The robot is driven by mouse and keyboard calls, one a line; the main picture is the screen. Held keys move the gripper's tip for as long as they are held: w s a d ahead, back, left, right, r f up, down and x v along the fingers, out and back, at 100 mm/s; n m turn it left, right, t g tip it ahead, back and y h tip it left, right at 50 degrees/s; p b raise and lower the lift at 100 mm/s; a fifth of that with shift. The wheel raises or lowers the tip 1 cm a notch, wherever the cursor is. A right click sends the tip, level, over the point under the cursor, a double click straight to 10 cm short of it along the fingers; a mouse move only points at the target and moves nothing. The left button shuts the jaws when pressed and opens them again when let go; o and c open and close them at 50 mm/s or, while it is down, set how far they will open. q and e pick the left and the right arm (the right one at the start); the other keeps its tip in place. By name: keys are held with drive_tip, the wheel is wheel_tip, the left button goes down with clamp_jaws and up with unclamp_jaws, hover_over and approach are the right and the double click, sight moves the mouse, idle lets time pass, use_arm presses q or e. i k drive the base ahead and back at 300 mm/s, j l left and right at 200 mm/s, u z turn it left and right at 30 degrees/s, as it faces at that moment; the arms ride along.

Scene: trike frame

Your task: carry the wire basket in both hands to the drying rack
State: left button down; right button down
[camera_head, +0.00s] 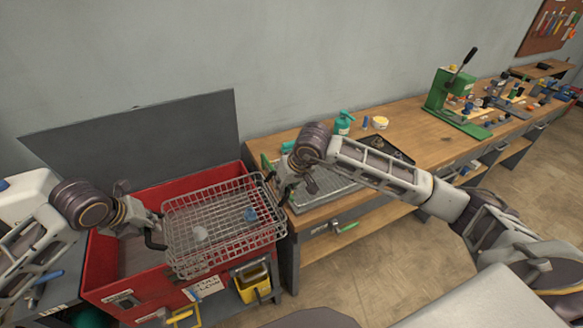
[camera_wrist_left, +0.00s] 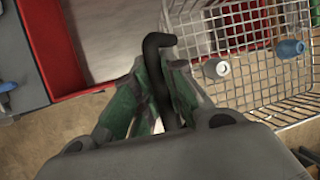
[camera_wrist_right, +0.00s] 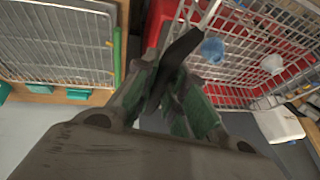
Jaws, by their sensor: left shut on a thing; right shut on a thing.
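The wire basket (camera_head: 228,262) hangs between my two grippers, over the right part of the red wash tank (camera_head: 128,283). A blue part (camera_head: 250,214) and a whitish part (camera_head: 200,233) lie in it. My left gripper (camera_head: 150,225) is shut on the basket's black left handle, clear in the left wrist view (camera_wrist_left: 160,85). My right gripper (camera_head: 281,189) is shut on the black right handle, seen in the right wrist view (camera_wrist_right: 168,80). The drying rack (camera_head: 332,194), a wire grid in a tray, sits on the wooden bench right of the basket, partly hidden by my right arm.
The tank's grey lid (camera_head: 140,130) stands open against the wall. A teal bottle (camera_head: 343,122) and a yellow-white tub (camera_head: 380,122) stand behind the rack. A green press (camera_head: 450,95) stands farther along the bench (camera_head: 415,125). A yellow bucket (camera_head: 252,284) is below the basket.

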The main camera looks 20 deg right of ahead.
sight(319, 169)
drive_tip(key=k+l, duration=0.1)
drive_tip(key=l, duration=1.1)
drive_tip(key=k+l, duration=0.1)
drive_tip(key=l, duration=0.3)
drive_tip(key=k+l, duration=0.1)
drive_tip(key=l, duration=0.3)
drive_tip(key=k+l, duration=0.1)
drive_tip(key=l, duration=0.3)
drive_tip(key=k+l, duration=0.1)
drive_tip(key=l, duration=0.35)
drive_tip(key=k+l, duration=0.1)
drive_tip(key=l, duration=0.3)
